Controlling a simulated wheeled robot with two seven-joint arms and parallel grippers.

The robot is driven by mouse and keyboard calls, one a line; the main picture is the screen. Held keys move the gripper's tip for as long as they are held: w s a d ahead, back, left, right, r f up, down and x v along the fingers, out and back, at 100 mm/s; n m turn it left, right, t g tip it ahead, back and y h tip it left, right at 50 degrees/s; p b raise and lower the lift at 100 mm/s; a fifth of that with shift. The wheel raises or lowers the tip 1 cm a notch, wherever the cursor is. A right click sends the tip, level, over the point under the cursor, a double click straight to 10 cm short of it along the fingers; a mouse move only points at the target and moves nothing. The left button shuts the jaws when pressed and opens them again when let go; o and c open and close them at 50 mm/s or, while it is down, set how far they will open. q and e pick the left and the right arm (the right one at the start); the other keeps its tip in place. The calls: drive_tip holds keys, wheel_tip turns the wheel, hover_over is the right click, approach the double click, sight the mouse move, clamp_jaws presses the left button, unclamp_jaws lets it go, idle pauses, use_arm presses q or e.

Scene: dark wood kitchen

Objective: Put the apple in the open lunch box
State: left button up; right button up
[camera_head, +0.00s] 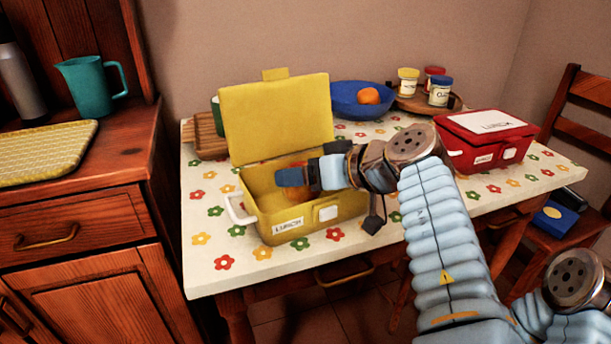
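The open yellow lunch box (335,224) stands on the table with its lid (277,118) raised at the back. A round red-orange fruit, which looks like the apple (294,195), shows inside the box, partly hidden by my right gripper. My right gripper (288,177) reaches in from the right over the box's opening, with its blue fingertips at the fruit. The fingers overlap in this view, so I cannot tell whether they are open or hold the fruit. My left gripper is not in view.
A shut red lunch box (484,142) stands to the right. A blue bowl (352,107) with an orange (368,96) and a wooden tray (453,104) with several jars are behind. A wooden cabinet (80,225) borders the table on the left. The table's front left is clear.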

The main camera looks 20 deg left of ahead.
use_arm(q)
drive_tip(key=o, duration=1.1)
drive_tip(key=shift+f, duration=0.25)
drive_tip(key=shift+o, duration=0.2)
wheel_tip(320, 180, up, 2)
drive_tip(key=shift+p, duration=1.25)
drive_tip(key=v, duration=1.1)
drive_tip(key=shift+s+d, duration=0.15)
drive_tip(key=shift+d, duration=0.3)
